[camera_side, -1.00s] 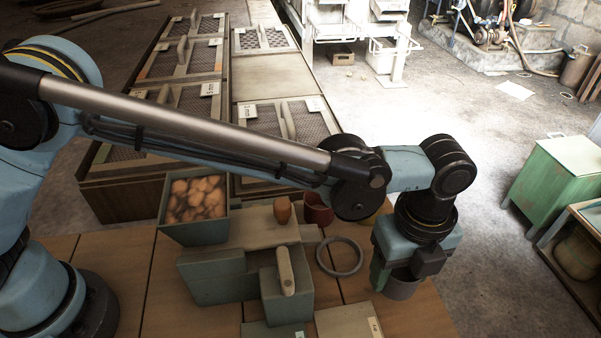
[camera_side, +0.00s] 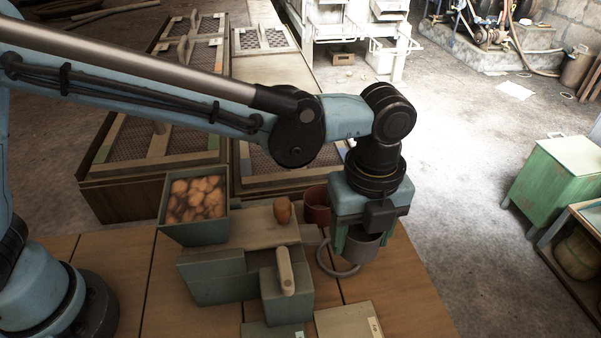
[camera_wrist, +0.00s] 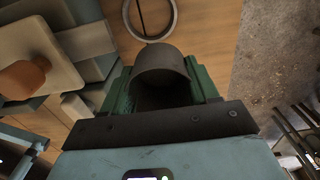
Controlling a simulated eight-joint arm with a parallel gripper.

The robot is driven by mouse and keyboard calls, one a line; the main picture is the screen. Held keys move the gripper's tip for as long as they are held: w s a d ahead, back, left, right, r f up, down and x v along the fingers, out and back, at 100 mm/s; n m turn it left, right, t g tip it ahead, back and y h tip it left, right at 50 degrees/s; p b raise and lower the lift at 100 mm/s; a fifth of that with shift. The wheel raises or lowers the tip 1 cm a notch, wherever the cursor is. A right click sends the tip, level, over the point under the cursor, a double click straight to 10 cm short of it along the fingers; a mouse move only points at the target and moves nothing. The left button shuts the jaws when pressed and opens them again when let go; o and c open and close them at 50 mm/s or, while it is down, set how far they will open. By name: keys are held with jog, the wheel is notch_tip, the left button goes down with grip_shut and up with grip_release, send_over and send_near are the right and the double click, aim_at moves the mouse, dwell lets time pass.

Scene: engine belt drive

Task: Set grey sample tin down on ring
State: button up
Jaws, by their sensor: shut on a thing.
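The grey sample tin (camera_side: 364,246) is held upright between the green fingers of my gripper (camera_side: 358,240), which is shut on it. The tin also shows in the wrist view (camera_wrist: 161,66) between the fingers (camera_wrist: 160,88). The grey ring (camera_side: 338,270) lies flat on the wooden table, partly hidden behind the tin and gripper in the side view. In the wrist view the ring (camera_wrist: 173,24) is ahead of the tin, cut off by the top edge. The tin appears above the table and to the right of the ring's centre; its exact height is unclear.
A red pot (camera_side: 316,205) stands behind the ring. A grey-green stepped block (camera_side: 287,298) with a pale handle is to the left. An orange-brown object (camera_side: 283,210) stands on a board, and a bin of brown lumps (camera_side: 196,232) is further left. Bare table (camera_side: 400,290) lies to the right.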

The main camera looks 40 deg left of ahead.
jog(key=shift+w+a+f, duration=0.4)
jog(key=shift+a+f, duration=0.2)
jog(key=shift+f, duration=0.4)
jog(key=shift+w+a+f, duration=0.45)
jog(key=shift+a+f, duration=0.2)
jog(key=shift+f, duration=0.35)
jog(key=shift+w+a+f, duration=0.4)
jog(key=shift+a+f, duration=0.2)
jog(key=shift+f, duration=0.4)
jog(key=shift+f, duration=1.3)
jog(key=o, duration=0.8)
jog(key=shift+o, duration=0.8)
jog(key=shift+r, duration=2.65)
jog(key=shift+c, duration=0.3)
jog(key=shift+o, duration=1)
jog(key=shift+r, duration=0.3)
jog(key=shift+o, duration=0.2)
jog(key=shift+r, duration=1.65)
